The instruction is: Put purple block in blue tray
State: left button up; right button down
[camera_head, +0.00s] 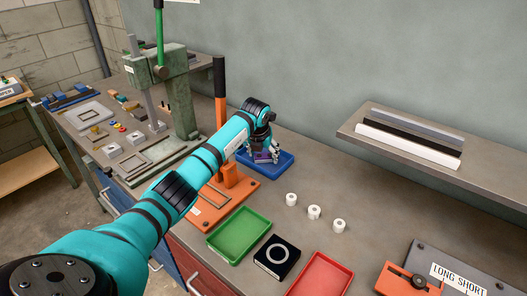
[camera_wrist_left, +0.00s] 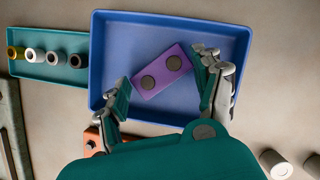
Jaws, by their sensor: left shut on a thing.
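The purple block (camera_wrist_left: 162,72) has two dark round spots on its top and lies at a slant between the fingers of my left gripper (camera_wrist_left: 163,80). The gripper is shut on it. In the head view my left gripper (camera_head: 264,150) is over the blue tray (camera_head: 284,167), with a bit of the purple block (camera_head: 262,156) showing below it. In the wrist view the block is within the rim of the blue tray (camera_wrist_left: 110,28). I cannot tell whether it touches the tray floor. My right gripper is not in view.
A teal tray (camera_wrist_left: 50,70) with several small cylinders lies left of the blue tray in the wrist view. A green tray (camera_head: 240,233), a black block (camera_head: 277,255), a red tray (camera_head: 320,276) and white cylinders (camera_head: 314,212) are nearer. The green press (camera_head: 170,90) stands left.

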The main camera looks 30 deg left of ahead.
pick_arm(q)
jog(key=shift+f, duration=0.1)
jog(key=o, duration=1.3)
jog(key=shift+o, duration=0.2)
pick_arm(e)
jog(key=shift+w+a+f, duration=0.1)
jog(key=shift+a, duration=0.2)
pick_arm(q)
jog(key=shift+r, duration=0.3)
jog(key=b+v, duration=0.1)
jog(key=v, duration=1)
jog(key=shift+s+r+b, duration=0.25)
jog(key=shift+r+b, duration=0.05)
jog(key=shift+b, duration=0.05)
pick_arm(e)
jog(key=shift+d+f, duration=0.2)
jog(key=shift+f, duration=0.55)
pick_arm(q)
jog(key=shift+d+r, duration=0.1)
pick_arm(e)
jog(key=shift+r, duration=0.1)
